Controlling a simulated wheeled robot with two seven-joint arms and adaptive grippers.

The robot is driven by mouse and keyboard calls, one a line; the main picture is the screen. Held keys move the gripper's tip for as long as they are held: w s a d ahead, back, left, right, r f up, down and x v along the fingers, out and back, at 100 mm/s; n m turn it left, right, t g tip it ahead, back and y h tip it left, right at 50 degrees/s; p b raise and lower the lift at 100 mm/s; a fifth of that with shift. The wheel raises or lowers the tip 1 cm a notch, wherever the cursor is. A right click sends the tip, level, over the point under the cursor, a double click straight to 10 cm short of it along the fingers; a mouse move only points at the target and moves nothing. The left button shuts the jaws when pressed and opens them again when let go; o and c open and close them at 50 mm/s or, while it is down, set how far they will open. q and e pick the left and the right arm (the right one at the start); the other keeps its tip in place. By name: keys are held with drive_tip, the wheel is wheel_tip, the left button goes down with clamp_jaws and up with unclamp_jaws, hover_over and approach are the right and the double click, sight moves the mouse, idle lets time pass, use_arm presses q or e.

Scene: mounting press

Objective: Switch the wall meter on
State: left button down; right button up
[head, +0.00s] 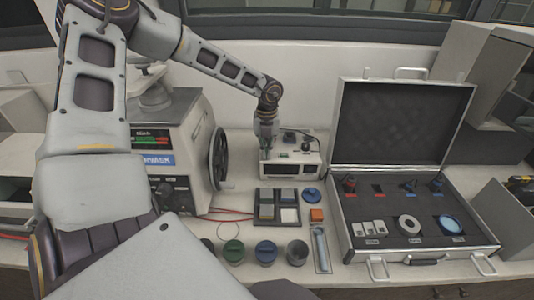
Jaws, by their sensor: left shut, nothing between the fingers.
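The meter is most likely the small white box (292,172) with a dark display on its front, standing at the back of the bench against the wall. Its display looks dark; its switch is too small to make out. My left arm reaches over from the left, and my left gripper (265,147) points down at the left part of this box. The gripper is shut and empty. Its fingertips are at or just above the box; I cannot tell whether they touch it. My right gripper is not in view.
A large press-like machine (172,130) with a black handwheel (219,158) stands left of the box. In front lie a tray of blocks (266,208) and several round jars (266,252). An open case (400,120) fills the right. Red cables (232,212) run along the bench.

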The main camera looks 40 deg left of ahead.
use_arm(q)
drive_tip(key=shift+d+r+p, duration=0.1)
drive_tip(key=shift+r+p, duration=0.75)
drive_tip(key=shift+r, duration=2.45)
wheel_tip(320, 180, up, 9)
drive_tip(key=p, duration=0.9)
drive_tip(key=shift+r+p, duration=0.6)
drive_tip(key=shift+f, duration=0.1)
